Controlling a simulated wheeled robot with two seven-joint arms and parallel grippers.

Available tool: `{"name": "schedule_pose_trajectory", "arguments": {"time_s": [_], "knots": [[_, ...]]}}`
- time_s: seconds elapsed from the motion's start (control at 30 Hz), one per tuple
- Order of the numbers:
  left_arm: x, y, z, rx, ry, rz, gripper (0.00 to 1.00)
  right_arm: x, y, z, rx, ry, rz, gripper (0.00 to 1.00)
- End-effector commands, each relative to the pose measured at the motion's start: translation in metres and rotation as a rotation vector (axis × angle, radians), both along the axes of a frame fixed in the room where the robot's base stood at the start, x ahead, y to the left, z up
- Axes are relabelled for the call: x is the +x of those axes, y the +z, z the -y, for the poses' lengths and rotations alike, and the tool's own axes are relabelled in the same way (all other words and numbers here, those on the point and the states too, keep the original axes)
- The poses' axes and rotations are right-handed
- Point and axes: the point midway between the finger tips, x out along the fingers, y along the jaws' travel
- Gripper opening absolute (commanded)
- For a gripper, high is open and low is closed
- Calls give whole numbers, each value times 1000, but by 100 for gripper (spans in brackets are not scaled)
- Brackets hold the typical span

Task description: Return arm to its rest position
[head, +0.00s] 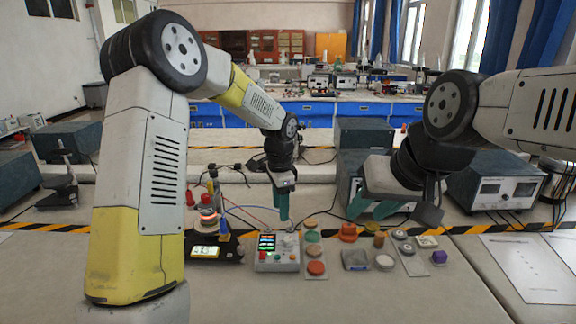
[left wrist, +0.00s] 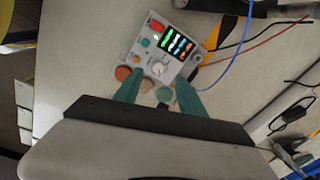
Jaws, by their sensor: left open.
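My left gripper (head: 283,207) hangs down over the table, just behind a grey control box (head: 277,262) with a lit display and knobs. In the left wrist view my left gripper (left wrist: 158,77) has its two teal fingers apart with nothing held between them. The control box (left wrist: 190,68) shows beyond the fingertips, with round coloured pieces near its lower edge. I cannot tell whether the fingers touch anything. My right gripper (head: 374,207) is above the table at the right, with teal fingertips pointing down and left. Its jaw gap is unclear.
Several coloured pieces, including an orange one (head: 348,232) and a purple block (head: 439,257), lie to the right. Grey instruments (head: 495,187) and cables stand behind. The front table is clear.

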Motion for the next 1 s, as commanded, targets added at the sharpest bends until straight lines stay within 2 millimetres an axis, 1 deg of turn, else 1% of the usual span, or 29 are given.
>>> {"name": "schedule_pose_trajectory", "arguments": {"time_s": [0.03, 0.1, 0.17, 0.2, 0.27, 0.3, 0.37, 0.5, 0.57, 0.6, 0.7, 0.8, 0.9, 1.0], "knots": [[-9, 24, -12, -5, 55, 32, 48, 0, 0, 0, 0, 0, 0, 36], [-25, 51, -26, -20, 146, 68, 48, 0, 0, 0, 0, 0, 0, 36], [-41, 72, -38, -36, 226, 94, 48, 0, 0, 0, 0, 0, 0, 36], [-52, 84, -46, -49, 280, 112, 48, 0, 0, 0, 0, 0, 0, 36], [-69, 102, -57, -73, 360, 140, 48, 0, 0, 0, 0, 0, 0, 36], [-81, 113, -65, -90, 415, 158, 48, 0, 0, 0, 0, 0, 0, 36], [-100, 127, -75, -120, 497, 183, 48, 0, 0, 0, 0, 0, 0, 36], [-146, 153, -95, -206, 686, 237, 48, 0, 0, 0, 0, 0, 0, 36], [-167, 160, -102, -250, 767, 256, 48, 0, 0, 0, 0, 0, 0, 36], [-180, 164, -107, -279, 819, 268, 48, 0, 0, 0, 0, 0, 0, 36], [-210, 169, -115, -360, 939, 290, 48, 0, 0, 0, 0, 0, 0, 36], [-234, 170, -119, -432, 1034, 303, 48, 0, 0, 0, 0, 0, 0, 36], [-249, 169, -121, -484, 1099, 308, 48, 0, 0, 0, 0, 0, 0, 36], [-257, 168, -122, -513, 1133, 309, 48, 0, 0, 0, 0, 0, 0, 36]]}}
